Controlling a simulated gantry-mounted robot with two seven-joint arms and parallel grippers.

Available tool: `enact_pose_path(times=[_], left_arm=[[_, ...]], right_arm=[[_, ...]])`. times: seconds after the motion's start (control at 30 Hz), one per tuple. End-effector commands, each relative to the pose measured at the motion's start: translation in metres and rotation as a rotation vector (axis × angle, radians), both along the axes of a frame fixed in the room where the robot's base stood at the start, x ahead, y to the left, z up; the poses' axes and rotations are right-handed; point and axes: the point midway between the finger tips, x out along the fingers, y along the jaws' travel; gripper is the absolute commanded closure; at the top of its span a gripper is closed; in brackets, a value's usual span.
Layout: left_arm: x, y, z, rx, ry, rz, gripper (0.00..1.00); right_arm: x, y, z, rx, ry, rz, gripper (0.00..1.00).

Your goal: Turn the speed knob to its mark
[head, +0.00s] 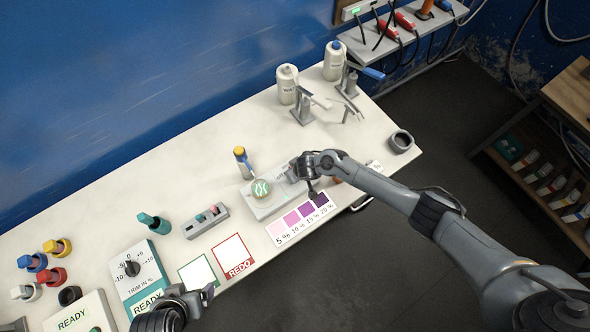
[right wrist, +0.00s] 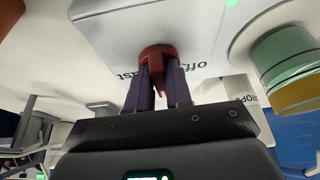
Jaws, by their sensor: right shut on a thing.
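The speed knob (right wrist: 158,54) is dark red with a pointer ridge. It sits on the face of a white stirrer box (right wrist: 205,25) marked "off" and "fast" in the right wrist view. My right gripper (right wrist: 159,84) is shut on the knob, one finger on each side. In the head view the stirrer box (head: 264,209) carries a round vessel (head: 261,188) with a green pattern on top. My right gripper (head: 306,180) is at its right end and hides the knob there. My left gripper (head: 207,294) is low in the head view, over the table's front; its jaw opening is unclear.
A purple colour card (head: 301,219) lies in front of the stirrer. A yellow-capped bottle (head: 241,158) stands behind it. A small switch box (head: 206,221) and a trim dial panel (head: 133,273) are to the left. A grey cup (head: 400,141) stands at the right end.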

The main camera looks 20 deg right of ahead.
Motion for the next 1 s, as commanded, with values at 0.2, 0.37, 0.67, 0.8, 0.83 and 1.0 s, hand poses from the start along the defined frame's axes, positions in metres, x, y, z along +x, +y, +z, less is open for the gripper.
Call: enact_pose_path(times=[0.2,0.37,0.67,0.8,0.83,1.0], left_arm=[[0.0000,-0.0001,0.0024,0.000,0.000,0.000,0.10],[0.0000,-0.0001,0.0022,0.000,0.000,0.000,0.10],[-0.0001,-0.0002,0.0021,0.000,0.001,0.000,0.10],[0.0000,-0.0001,0.0020,0.000,0.001,0.000,0.10],[0.0000,-0.0001,0.0020,0.000,0.001,0.000,0.10],[0.0000,-0.0001,0.0027,0.000,0.001,0.000,0.10]], right_arm=[[0.0006,0.0009,0.0011,0.002,-0.003,-0.019,1.00],[0.0008,0.0009,0.0010,0.002,-0.003,-0.019,1.00],[0.0008,0.0007,0.0008,0.002,-0.003,-0.019,0.60],[0.0006,0.0005,0.0005,0.001,-0.002,-0.019,0.60],[0.0006,0.0005,0.0005,0.000,-0.002,-0.018,0.60],[-0.0004,0.0003,0.0024,0.002,-0.002,-0.019,0.60]])
